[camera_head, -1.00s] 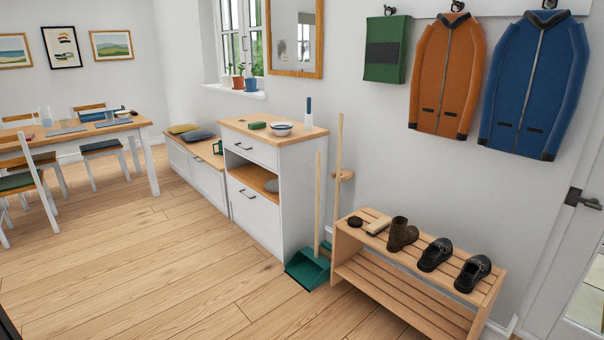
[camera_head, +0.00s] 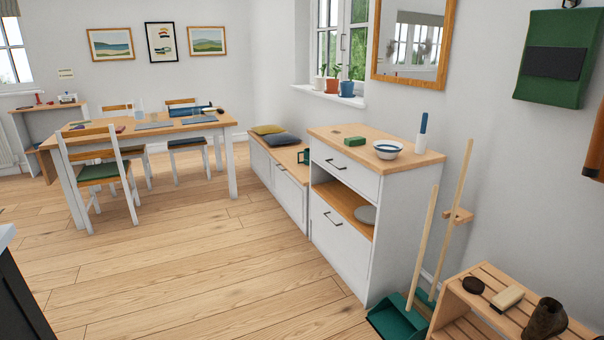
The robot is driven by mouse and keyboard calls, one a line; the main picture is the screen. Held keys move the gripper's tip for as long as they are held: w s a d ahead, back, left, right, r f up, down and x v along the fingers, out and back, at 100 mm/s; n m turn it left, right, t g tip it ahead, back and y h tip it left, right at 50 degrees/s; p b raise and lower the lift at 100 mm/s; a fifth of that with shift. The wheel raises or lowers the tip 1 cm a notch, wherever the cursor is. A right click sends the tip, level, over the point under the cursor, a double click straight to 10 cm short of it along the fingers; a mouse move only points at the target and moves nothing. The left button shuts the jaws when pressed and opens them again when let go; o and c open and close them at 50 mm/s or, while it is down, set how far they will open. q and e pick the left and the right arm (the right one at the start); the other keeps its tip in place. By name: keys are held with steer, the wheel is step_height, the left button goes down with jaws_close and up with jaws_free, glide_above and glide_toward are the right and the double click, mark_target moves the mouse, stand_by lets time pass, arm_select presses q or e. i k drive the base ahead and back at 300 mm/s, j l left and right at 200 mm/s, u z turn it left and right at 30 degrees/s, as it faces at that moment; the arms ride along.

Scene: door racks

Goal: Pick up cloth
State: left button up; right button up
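I cannot make out a cloth for certain. A small pinkish flat item (camera_head: 119,129) lies on the dining table (camera_head: 150,138), too small to identify. A beige block-like item (camera_head: 507,298) lies on the shoe rack (camera_head: 470,316) beside a dark round tin (camera_head: 473,285); it looks more like a brush. Neither of my grippers is in view.
A white cabinet (camera_head: 345,238) carries a bowl (camera_head: 388,149) and a green box (camera_head: 355,141). A broom (camera_head: 455,220) and dustpan (camera_head: 400,320) lean beside it. Chairs (camera_head: 100,175) surround the table. A dark counter (camera_head: 20,300) edges in lower left. The wooden floor (camera_head: 220,270) between is clear.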

mark_target(357, 141)
steer(key=i+j+z, duration=0.35)
steer(key=i+j, duration=0.15)
steer(key=i+j+z, duration=0.4)
steer(key=i+j, duration=0.15)
steer(key=j, duration=0.1)
